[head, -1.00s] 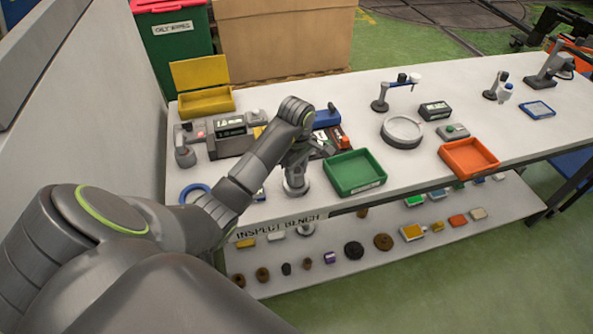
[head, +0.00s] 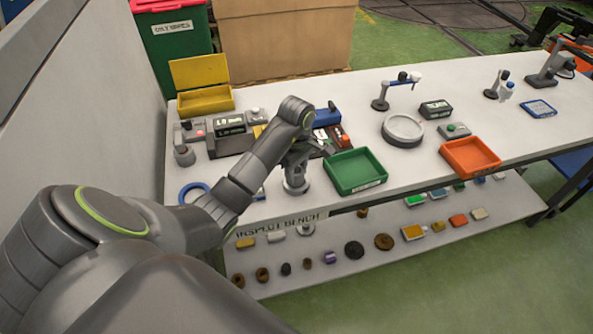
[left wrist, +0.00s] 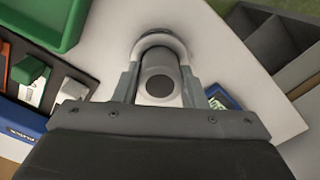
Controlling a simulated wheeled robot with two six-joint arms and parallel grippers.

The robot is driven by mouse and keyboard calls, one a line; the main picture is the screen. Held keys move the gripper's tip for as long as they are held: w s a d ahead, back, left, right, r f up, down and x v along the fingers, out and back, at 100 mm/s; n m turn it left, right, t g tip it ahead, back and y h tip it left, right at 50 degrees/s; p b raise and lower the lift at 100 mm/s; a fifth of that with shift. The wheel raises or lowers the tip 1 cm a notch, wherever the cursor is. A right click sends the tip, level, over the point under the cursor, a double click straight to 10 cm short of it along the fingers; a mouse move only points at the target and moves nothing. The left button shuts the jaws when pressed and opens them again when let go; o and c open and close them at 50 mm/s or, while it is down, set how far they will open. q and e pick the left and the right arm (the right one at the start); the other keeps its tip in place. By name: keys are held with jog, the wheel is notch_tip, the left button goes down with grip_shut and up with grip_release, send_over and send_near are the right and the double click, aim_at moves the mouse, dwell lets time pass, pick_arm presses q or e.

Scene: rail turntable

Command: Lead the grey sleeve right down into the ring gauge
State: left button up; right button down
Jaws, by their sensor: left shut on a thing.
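My left gripper (left wrist: 158,88) is shut on the grey sleeve (left wrist: 160,68), a short cylinder with a dark round centre, held between its two fingers. In the left wrist view a pale grey ring, which looks like the ring gauge (left wrist: 160,37), curves around the far side of the sleeve. How deep the sleeve sits in it I cannot tell. In the head view my left gripper (head: 298,163) points down over a grey round base (head: 296,187) near the bench's front edge. The sleeve is mostly hidden there by the gripper. My right gripper is not in view.
A green tray (head: 355,172) stands close to the right of the gripper, and an orange tray (head: 470,157) stands farther right. A blue ring (head: 194,193) lies to the left. Display boxes (head: 230,125) and a dark tool tray stand behind. The front edge is close.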

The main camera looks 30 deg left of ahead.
pick_arm(q)
jog(key=shift+f+b, duration=0.35)
jog(key=shift+b, duration=0.2)
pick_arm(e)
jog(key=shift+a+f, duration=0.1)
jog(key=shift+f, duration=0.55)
pick_arm(q)
jog(key=shift+f+b, duration=0.35)
jog(key=shift+b, duration=0.15)
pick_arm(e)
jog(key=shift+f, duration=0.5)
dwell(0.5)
pick_arm(q)
jog(key=o, duration=1.2)
jog(key=shift+f, duration=0.1)
